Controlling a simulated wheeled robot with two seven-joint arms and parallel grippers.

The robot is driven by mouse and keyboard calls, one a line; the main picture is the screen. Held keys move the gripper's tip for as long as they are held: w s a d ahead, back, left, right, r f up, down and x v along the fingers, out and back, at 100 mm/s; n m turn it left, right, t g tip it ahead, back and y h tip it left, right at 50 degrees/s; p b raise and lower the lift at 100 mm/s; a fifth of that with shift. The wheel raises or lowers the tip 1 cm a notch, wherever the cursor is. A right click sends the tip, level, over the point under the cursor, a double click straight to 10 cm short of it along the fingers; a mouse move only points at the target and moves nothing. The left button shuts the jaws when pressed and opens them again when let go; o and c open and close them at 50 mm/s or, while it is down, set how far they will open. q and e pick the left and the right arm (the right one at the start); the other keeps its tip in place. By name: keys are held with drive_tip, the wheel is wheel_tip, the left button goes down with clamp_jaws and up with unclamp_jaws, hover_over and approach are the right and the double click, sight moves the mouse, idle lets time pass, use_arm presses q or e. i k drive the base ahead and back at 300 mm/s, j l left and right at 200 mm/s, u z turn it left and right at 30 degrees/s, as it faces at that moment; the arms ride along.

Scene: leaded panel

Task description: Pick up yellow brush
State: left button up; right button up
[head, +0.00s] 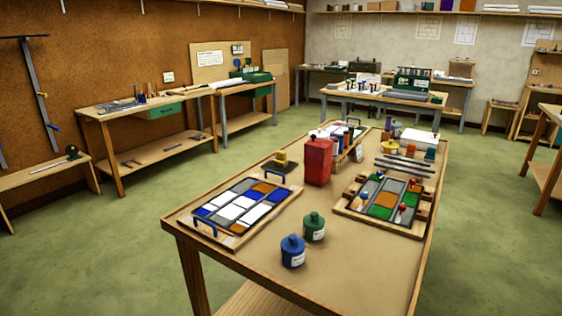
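A small yellow object (281,158), which may be the yellow brush, stands on the near workbench. It is on a dark flat patch behind the leaded panel with blue, white and orange panes (240,208), and left of a red can. It is too small to tell its bristles or handle clearly. Neither of my grippers is in view.
The near workbench (255,262) also holds a blue bottle (293,252), a green bottle (314,228), the red can (318,162), a second panel in a wooden frame (383,200) and a rack of coloured pieces (345,135). Its front right top is clear.

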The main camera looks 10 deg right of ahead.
sight(280, 162)
drive_tip(key=i+j+u, duration=0.9)
drive_tip(key=i+u, duration=0.5)
drive_tip(key=i, duration=0.15)
drive_tip(key=i+z, duration=0.1)
drive_tip(key=i, duration=0.4)
drive_tip(key=i+j+z, duration=0.1)
drive_tip(key=i, duration=0.45)
drive_tip(key=i+j+z, duration=0.1)
drive_tip(key=i, duration=0.4)
drive_tip(key=i+l+z, duration=0.15)
drive_tip(key=i+z, duration=0.15)
drive_tip(key=z, duration=0.15)
drive_tip(key=i+z, duration=0.7)
drive_tip(key=z, duration=0.15)
drive_tip(key=i+j+z, duration=0.2)
drive_tip(key=z, duration=0.2)
drive_tip(key=i+l+z, duration=0.15)
drive_tip(key=i+z, duration=0.2)
drive_tip(key=i, duration=0.25)
drive_tip(key=i+z, duration=0.35)
drive_tip(key=i, duration=0.25)
drive_tip(key=i+l+z, duration=0.75)
drive_tip(key=i, duration=0.25)
